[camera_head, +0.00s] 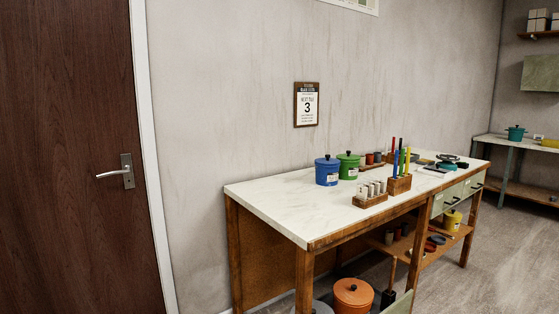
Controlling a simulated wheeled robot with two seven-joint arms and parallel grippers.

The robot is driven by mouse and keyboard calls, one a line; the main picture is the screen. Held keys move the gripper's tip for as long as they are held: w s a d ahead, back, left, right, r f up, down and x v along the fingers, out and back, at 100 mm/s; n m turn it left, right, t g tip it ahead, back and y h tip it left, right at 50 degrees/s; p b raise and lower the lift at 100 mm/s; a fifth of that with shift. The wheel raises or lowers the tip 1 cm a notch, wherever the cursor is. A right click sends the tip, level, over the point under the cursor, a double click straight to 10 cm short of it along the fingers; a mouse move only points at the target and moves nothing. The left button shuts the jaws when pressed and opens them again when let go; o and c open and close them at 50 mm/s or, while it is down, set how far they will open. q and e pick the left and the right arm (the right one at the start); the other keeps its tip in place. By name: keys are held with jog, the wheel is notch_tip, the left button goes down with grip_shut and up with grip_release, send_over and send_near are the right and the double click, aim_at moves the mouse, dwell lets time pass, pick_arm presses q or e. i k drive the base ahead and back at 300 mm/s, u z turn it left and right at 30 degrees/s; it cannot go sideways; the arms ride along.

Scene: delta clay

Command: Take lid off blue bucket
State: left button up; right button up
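The blue bucket (327,175) stands upright on the white table top, toward its back left part. Its blue lid (327,161) with a dark knob sits on top of it. A pale label is on the bucket's side. Neither of my grippers shows in the head view.
A green bucket with a lid (348,167) stands close to the right of the blue one. A wooden block with small pale items (370,194) and a holder with coloured sticks (398,185) are in front. The table top (285,203) is clear at left. A door (75,150) is far left.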

aim_at(328, 161)
jog(key=u, duration=0.75)
jog(key=i, duration=1.25)
jog(key=u, duration=0.3)
